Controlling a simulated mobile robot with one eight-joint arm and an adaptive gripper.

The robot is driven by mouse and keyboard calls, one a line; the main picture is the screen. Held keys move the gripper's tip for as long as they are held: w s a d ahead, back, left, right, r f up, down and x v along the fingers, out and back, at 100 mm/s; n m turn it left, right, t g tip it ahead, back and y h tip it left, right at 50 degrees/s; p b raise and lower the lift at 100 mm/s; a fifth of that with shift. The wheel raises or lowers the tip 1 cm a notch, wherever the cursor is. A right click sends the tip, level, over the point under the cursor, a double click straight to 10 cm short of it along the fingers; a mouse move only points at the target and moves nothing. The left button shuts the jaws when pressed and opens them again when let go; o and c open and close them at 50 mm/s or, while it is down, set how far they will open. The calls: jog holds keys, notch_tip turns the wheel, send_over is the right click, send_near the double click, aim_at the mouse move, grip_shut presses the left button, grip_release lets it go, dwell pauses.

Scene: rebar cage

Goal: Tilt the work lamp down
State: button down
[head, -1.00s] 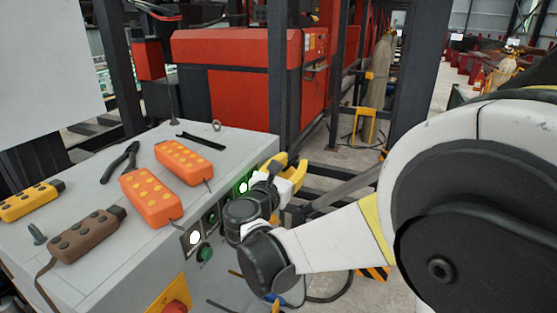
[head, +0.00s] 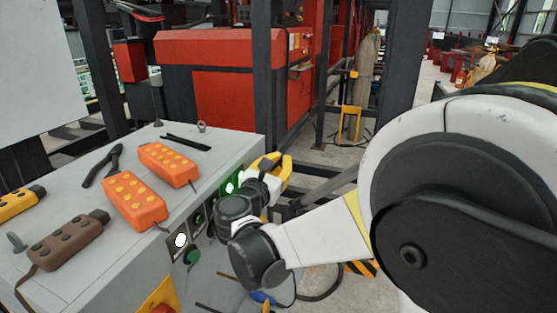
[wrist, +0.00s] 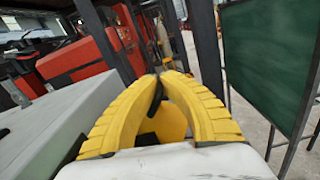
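My gripper (head: 283,158) has yellow fingers and is just past the far right end of the grey control desk (head: 70,205). In the wrist view my gripper (wrist: 164,74) points away, its two ribbed fingers curving toward each other with their tips close. A rounded yellow shape shows low between the fingers; I cannot tell whether it is a separate thing. No grip on any object is clear. I cannot make out a work lamp in either view.
The desk holds orange pendants (head: 136,200), a brown pendant (head: 65,243), a yellow pendant (head: 18,203) and black pliers (head: 102,165). Dark posts (head: 265,75) and a red machine (head: 215,48) stand behind. A dark green panel (wrist: 268,65) stands right in the wrist view.

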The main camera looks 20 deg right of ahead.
jog(key=m, duration=0.1)
jog(key=d+f+m, duration=0.1)
jog(key=m, duration=0.1)
jog(key=s+f+m+b, duration=0.1)
jog(key=shift+d, duration=0.25)
jog(key=shift+s+d+f+m+b, duration=0.15)
jog(key=shift+f+m+b, duration=0.2)
jog(key=shift+m, duration=0.6)
jog(key=shift+s+d+f+m+b, duration=0.15)
jog(key=shift+f+m, duration=0.25)
jog(key=shift+m, duration=0.5)
jog(key=shift+s+d+f+m+b, duration=0.1)
jog(key=shift+f+m+b, duration=0.3)
jog(key=shift+m, duration=0.55)
jog(key=c, duration=1.6)
grip_release()
jog(key=shift+o, duration=0.2)
jog(key=v, duration=1.2)
